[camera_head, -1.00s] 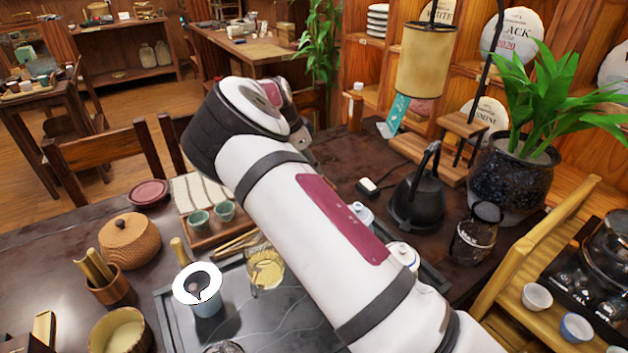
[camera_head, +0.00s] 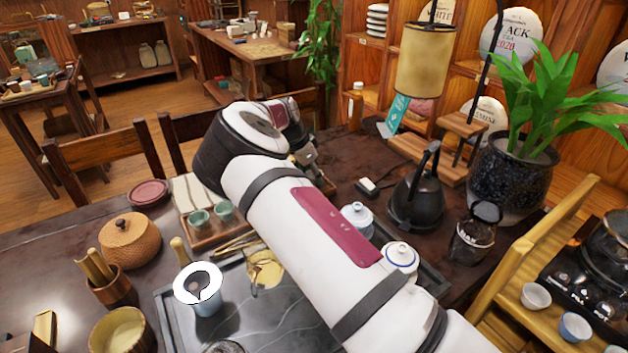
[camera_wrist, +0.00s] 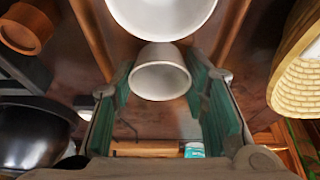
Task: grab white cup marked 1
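In the wrist view a small white cup (camera_wrist: 160,80) stands with its open mouth facing the camera, between the two green-padded fingers of my gripper (camera_wrist: 161,62). The fingers are apart, one on each side of the cup. I cannot tell whether they touch it. A larger white round vessel (camera_wrist: 162,14) is just beyond it, cut off by the top edge. No number mark shows on either one.
A woven tan object (camera_wrist: 297,62) is close on the right in the wrist view, and a black rounded vessel (camera_wrist: 32,135) is on the left. In the head view a black kettle (camera_head: 418,197), a lidded white cup (camera_head: 400,257) and a potted plant (camera_head: 512,175) stand right of my arm.

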